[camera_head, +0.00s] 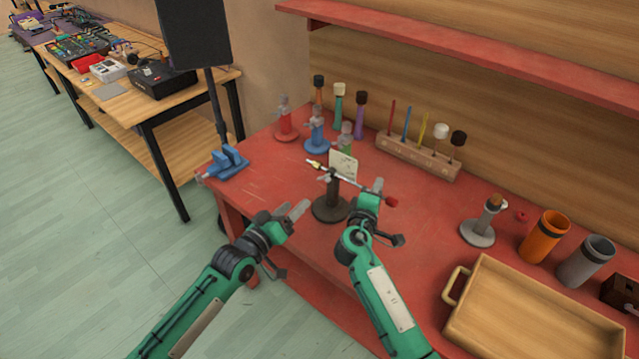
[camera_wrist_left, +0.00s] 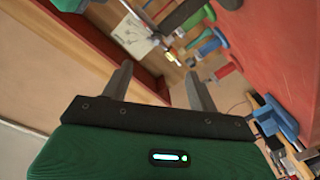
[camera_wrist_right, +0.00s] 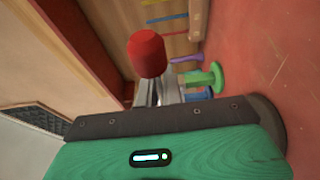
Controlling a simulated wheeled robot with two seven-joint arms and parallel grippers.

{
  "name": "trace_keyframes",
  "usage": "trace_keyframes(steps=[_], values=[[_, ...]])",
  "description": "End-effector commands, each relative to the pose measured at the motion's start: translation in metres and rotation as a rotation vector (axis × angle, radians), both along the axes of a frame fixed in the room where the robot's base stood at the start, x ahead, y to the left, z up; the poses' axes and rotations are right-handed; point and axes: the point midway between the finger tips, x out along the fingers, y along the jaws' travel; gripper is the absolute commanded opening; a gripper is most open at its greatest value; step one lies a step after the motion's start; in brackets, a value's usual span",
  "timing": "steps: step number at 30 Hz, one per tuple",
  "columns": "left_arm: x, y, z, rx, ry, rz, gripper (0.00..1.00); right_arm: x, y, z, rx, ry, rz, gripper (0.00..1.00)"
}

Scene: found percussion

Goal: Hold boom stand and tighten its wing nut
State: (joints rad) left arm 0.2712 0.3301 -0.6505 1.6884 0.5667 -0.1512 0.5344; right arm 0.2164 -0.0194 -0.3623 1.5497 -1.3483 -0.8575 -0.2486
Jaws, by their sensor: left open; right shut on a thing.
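The boom stand (camera_head: 331,209) stands upright on the red bench, with a dark round base and short post. Its thin boom slants from a yellow tip at the left to a red end (camera_head: 391,201) at the right. My right gripper (camera_head: 376,187) is shut on the boom stand, apparently on the boom near its red end. That red end (camera_wrist_right: 146,53) looms beyond the fingers in the right wrist view. My left gripper (camera_head: 293,210) is open and empty, left of the base near the bench's front edge. I cannot make out the wing nut clearly.
A pale card (camera_head: 343,163) stands behind the boom. Blue (camera_head: 316,138), red (camera_head: 286,125) and green stands are behind it. A blue vise (camera_head: 229,162) is at the left corner. A wooden tray (camera_head: 535,318), an orange cup (camera_head: 544,236) and a grey cup (camera_head: 586,261) are at the right.

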Motion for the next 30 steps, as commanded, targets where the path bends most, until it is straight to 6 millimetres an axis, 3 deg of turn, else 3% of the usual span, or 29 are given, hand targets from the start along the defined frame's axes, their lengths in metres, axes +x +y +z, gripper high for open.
trace_keyframes(steps=[6,11,24,30], values=[[-0.003,0.001,0.0,0.213,-0.195,-0.024,0.6,0.0,0.0,0.0,0.0,0.001,0.0,0.0],[0.001,-0.003,0.001,0.254,-0.236,-0.03,0.6,0.0,0.0,0.0,0.0,0.001,0.0,0.0],[0.061,-0.054,0.001,0.252,-0.234,-0.03,0.6,0.0,0.0,0.0,-0.001,0.0,0.0,0.0],[0.079,-0.071,0.001,0.251,-0.234,-0.03,0.6,0.0,0.0,0.0,-0.001,0.0,0.0,0.0]])
